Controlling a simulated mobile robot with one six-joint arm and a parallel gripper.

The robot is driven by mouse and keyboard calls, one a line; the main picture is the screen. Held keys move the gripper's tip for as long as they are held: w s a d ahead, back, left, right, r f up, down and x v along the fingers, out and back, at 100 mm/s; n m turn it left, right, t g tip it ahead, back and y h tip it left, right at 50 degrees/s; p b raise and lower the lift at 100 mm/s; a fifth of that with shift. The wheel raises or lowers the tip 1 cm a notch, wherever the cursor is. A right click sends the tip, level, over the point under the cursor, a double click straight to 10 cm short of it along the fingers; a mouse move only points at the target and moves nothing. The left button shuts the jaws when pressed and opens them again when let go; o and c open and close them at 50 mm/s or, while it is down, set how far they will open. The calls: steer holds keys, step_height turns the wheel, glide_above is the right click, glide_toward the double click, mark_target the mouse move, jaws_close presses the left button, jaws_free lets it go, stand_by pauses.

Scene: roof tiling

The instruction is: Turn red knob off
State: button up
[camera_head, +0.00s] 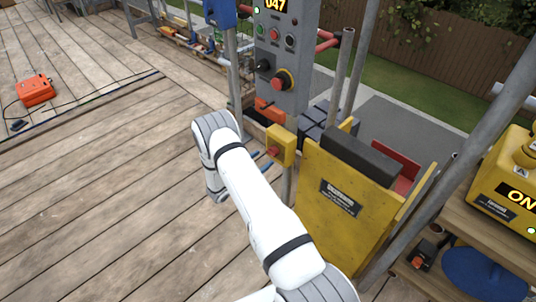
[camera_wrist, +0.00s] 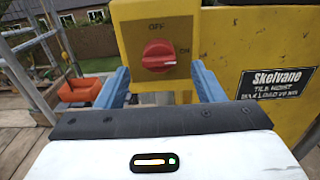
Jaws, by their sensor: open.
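The red knob (camera_wrist: 158,54) sits on the front of a small yellow switch box (camera_wrist: 125,35), with OFF printed above it and ON to its right. Its grip bar looks roughly level, in line with ON. In the head view the knob (camera_head: 273,151) faces my arm on the yellow box (camera_head: 287,143), which is on a post. My gripper (camera_wrist: 159,69) is open, its blue fingers to the left and right of the knob. I see no clear contact. In the head view the gripper's blue fingertips (camera_head: 261,161) are just in front of the box.
A yellow hoist carriage (camera_head: 330,205) stands right of the switch box. A grey control panel (camera_head: 284,50) with a red button (camera_head: 282,80) rises behind. An orange object (camera_wrist: 80,90) shows left of my gripper. The plank deck (camera_head: 110,150) is mostly clear on the left.

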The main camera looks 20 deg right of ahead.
mark_target(270, 153)
steer(key=x, duration=0.5)
steer(key=shift+p, duration=0.3)
